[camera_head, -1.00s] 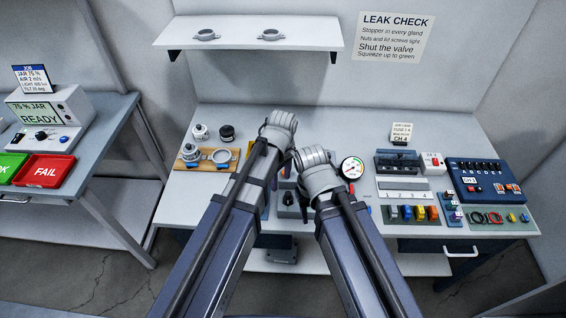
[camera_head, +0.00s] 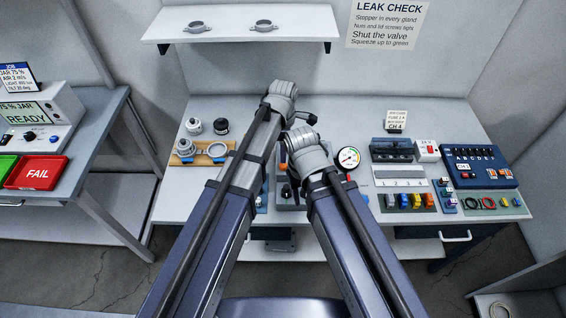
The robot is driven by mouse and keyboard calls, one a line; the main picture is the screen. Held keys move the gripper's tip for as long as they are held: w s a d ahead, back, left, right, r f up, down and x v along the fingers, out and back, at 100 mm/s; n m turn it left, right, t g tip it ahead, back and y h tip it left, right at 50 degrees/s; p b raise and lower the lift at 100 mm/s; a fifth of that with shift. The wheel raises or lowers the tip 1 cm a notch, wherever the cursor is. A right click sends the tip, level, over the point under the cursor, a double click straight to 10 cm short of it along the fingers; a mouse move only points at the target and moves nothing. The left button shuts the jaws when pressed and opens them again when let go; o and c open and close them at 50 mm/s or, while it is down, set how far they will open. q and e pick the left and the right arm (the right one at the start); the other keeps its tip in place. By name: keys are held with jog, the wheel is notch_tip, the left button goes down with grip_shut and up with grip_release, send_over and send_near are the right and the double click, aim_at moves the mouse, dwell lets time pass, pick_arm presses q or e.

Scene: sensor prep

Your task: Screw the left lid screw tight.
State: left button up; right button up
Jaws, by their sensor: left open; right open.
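The lid screws cannot be made out; the middle of the bench, where a grey unit (camera_head: 290,203) with a dark knob partly shows, is mostly covered by my arms. My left gripper (camera_head: 305,118) is at the back middle of the bench, mostly hidden by its own wrist, with a small dark part showing at its right. It is open, with nothing visible in it. My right gripper (camera_head: 302,140) is just below and in front of it, its fingers largely hidden behind its wrist. It is open, and no held thing shows. Whether either touches anything is hidden.
A round gauge (camera_head: 348,158) stands right of my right wrist. A wooden board (camera_head: 212,159) with ring fittings lies at the left, with a white jar (camera_head: 193,126) and a black one (camera_head: 221,126) behind. A blue switch panel (camera_head: 480,171) and coloured blocks occupy the right. A shelf (camera_head: 240,36) hangs above.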

aim_at(283, 165)
pick_arm(q)
notch_tip(283, 165, down, 7)
jog(key=b, duration=0.6)
grip_shut()
dwell(0.3)
